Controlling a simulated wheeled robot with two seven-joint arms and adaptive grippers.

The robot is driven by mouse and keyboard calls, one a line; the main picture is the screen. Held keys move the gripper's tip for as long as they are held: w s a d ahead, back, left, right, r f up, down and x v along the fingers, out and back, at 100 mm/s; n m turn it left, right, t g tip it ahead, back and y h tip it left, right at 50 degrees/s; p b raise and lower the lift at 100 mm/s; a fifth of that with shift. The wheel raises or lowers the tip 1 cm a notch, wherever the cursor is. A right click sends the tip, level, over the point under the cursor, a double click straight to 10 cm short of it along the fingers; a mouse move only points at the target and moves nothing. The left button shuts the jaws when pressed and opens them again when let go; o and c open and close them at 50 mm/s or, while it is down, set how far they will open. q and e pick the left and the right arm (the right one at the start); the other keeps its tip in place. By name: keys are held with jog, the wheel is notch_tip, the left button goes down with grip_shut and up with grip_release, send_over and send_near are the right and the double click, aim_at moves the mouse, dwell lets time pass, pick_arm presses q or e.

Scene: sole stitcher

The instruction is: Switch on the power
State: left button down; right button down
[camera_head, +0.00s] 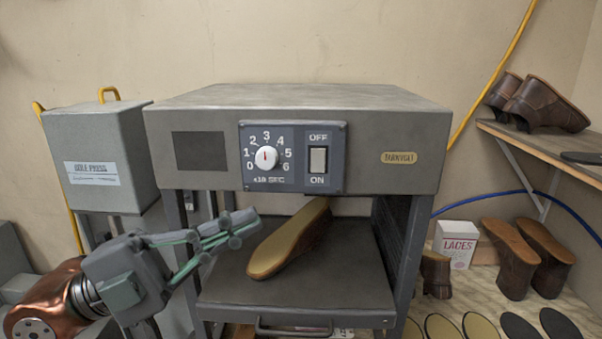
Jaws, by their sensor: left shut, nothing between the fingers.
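The power switch (318,160) is a pale rocker on the dark control panel (293,185) of the grey machine (400,150). OFF is printed above it and ON below it. I cannot tell which way the rocker is tilted. My left gripper (250,222) comes in from the left, in front of the machine. It is shut and empty, its fingertips pointing right, below and left of the switch and apart from the panel. My right gripper is not in view.
A timer dial (266,157) sits left of the switch. A grey Sole Press box (98,150) stands left. Shoes (540,103) rest on a shelf at the right. The space before the panel is clear.

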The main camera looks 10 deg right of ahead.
pick_arm(q)
jog(key=r+n+t+y, duration=0.1)
jog(key=t+y, duration=0.1)
jog(key=s+r+n+t+y, duration=0.1)
jog(key=r+t+y, duration=0.1)
jog(key=s+r+n+t+y, duration=0.1)
jog(key=t+y, duration=0.1)
jog(key=y, duration=0.1)
jog(key=shift+a+r+t, duration=0.1)
jog(key=shift+r+t, duration=0.1)
jog(key=shift+t, duration=0.1)
jog(key=p, duration=0.5)
send_near(323, 169)
jog(key=s+d, duration=0.1)
jog(key=d, duration=0.3)
jog(key=w+p, duration=0.1)
jog(key=w+d, duration=0.1)
jog(key=w, duration=0.1)
jog(key=shift+p, duration=0.35)
jog(key=shift+w+f, duration=0.25)
jog(key=shift+w, duration=0.15)
jog(key=shift+d, duration=0.15)
